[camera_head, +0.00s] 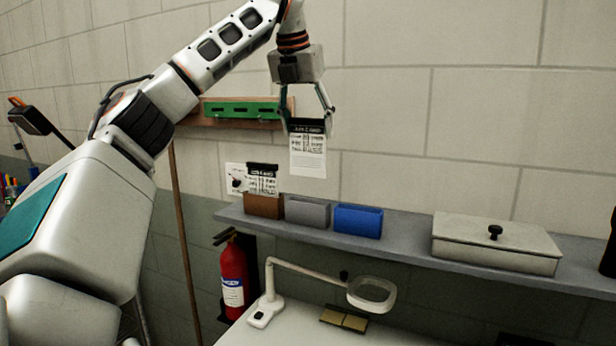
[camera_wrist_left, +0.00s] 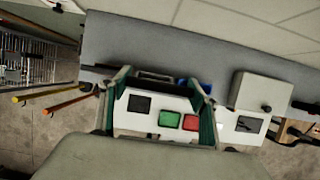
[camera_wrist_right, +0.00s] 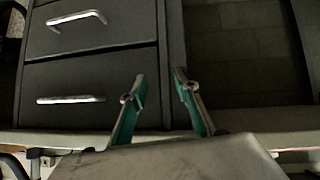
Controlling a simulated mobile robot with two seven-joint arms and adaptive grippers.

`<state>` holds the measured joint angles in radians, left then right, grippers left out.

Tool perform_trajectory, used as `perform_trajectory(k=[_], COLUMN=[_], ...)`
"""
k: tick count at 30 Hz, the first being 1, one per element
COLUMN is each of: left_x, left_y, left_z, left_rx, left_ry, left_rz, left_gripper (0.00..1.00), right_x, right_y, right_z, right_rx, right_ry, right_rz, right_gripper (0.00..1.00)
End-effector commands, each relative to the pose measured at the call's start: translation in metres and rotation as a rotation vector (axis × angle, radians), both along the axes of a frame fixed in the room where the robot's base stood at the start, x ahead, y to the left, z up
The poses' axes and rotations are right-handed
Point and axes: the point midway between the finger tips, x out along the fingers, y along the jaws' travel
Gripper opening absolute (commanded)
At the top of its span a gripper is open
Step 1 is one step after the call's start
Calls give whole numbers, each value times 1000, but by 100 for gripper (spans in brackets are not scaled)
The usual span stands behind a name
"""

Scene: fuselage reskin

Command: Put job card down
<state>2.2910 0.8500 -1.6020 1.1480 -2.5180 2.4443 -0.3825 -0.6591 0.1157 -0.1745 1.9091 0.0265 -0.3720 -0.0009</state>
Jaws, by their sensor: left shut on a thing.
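My left gripper (camera_head: 310,110) is shut on the job card (camera_head: 308,155), a white sheet with a dark header and printed lines. The card hangs upright below the fingers, in front of the wall and above the shelf bins. In the left wrist view, a white face with black, green and red squares (camera_wrist_left: 160,112) spans the space between the left fingers; I cannot tell if it is the card's other side. Another card (camera_head: 262,178) with a dark header stands in the brown bin (camera_head: 263,206). My right gripper (camera_wrist_right: 158,78) is open and empty, facing grey drawers.
A grey bin (camera_head: 307,212) and a blue bin (camera_head: 358,221) stand beside the brown one on the grey shelf (camera_head: 405,250). A lidded box (camera_head: 495,243) sits farther right. Below are a magnifier lamp (camera_head: 372,293) and a fire extinguisher (camera_head: 233,278). A green-faced rack (camera_head: 243,109) hangs behind.

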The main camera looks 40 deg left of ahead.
Motion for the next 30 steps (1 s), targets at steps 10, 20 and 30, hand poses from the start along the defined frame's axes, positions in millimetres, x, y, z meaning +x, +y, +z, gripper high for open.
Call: perform_trajectory(k=[10,20,30], left_x=[0,0,0], left_y=[0,0,0], left_z=[-69,-103,-113], left_rx=[-1,-2,-2], left_ry=[1,3,-2], left_rz=[0,0,0], left_gripper=[41,41,41], right_x=[4,5,5], right_y=[0,-3,-5], right_z=[2,4,3], right_rx=[1,-7,-11], right_ry=[-7,-11,-10], right_rz=[-1,3,3], right_gripper=[31,31,31])
